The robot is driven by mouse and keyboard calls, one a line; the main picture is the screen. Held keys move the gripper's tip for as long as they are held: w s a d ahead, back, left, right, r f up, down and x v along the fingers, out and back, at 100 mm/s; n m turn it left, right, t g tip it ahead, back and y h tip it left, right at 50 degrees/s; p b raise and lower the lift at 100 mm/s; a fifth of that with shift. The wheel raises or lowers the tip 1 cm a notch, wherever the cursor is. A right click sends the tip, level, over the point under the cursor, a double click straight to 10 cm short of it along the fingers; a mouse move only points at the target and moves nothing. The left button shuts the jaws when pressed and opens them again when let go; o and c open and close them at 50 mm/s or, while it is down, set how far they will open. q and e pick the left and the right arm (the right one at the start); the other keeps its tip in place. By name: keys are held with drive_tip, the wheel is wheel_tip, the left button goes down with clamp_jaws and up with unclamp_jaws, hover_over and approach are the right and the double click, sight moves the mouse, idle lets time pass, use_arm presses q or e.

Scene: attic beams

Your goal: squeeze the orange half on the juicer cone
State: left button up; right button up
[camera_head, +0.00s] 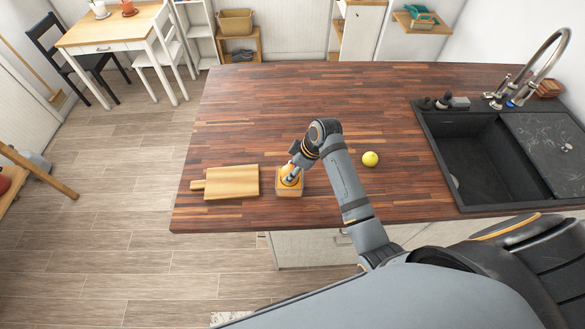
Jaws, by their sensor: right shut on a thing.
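The juicer (289,190) is a small orange-tan block standing near the front edge of the wooden counter. My right gripper (291,178) is directly above it, pointing down, and is shut. An orange patch, seemingly the orange half (287,171), shows at its fingertips over the juicer. The gripper hides the cone, so I cannot tell exactly how the half sits on it. My left gripper is not in view.
A cutting board (233,182) lies left of the juicer. A yellow lemon-like fruit (370,159) lies right of my right arm. A dark sink (482,150) with a faucet (545,62) is at the right. The back of the counter (300,90) is clear.

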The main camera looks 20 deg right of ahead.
drive_tip(key=m, duration=0.2)
drive_tip(key=m+h, duration=0.1)
drive_tip(key=m, duration=0.1)
drive_tip(key=shift+s+a+f+t, duration=0.15)
drive_tip(key=shift+s+f+t, duration=0.05)
drive_tip(key=shift+s+t, duration=0.2)
drive_tip(key=shift+w+d+n+g, duration=0.2)
drive_tip(key=shift+n+g, duration=0.1)
drive_tip(key=shift+n, duration=0.8)
drive_tip(key=n+g+y, duration=0.1)
drive_tip(key=n, duration=0.3)
drive_tip(key=shift+w, duration=0.15)
drive_tip(key=shift+r, duration=0.1)
drive_tip(key=m, duration=0.3)
drive_tip(key=shift+a+t, duration=0.15)
drive_tip(key=shift+t, duration=0.25)
drive_tip(key=m, duration=0.1)
drive_tip(key=m+h, duration=0.1)
drive_tip(key=m, duration=0.1)
drive_tip(key=shift+s+a+t, duration=0.1)
drive_tip(key=shift+s+t, duration=0.15)
drive_tip(key=shift+t, duration=0.15)
drive_tip(key=shift+w, duration=0.1)
